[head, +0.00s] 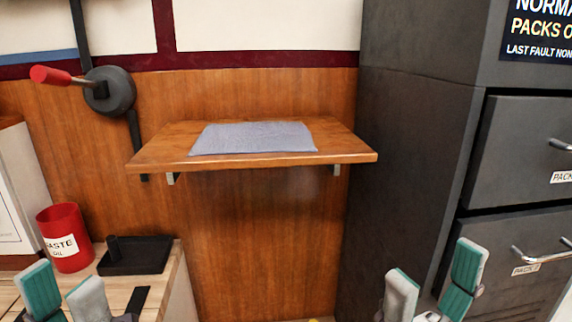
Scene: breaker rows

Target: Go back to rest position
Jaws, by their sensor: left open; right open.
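My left gripper (66,292) shows at the bottom left, in front of the wooden worktop. Its two fingers, with teal and grey pads, stand apart, and nothing shows between them. My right gripper (433,283) shows at the bottom right, in front of the dark cabinet. Its fingers are also spread, with nothing visible between them. The lower parts of both grippers are cut off by the picture's bottom edge.
A wooden wall shelf (350,148) holds a folded grey-blue cloth (253,138). A red waste can (64,240) and black tray (134,257) stand on the worktop (168,285). A red-handled lever (52,76) juts from the wall. A dark cabinet (412,130) with drawers fills the right.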

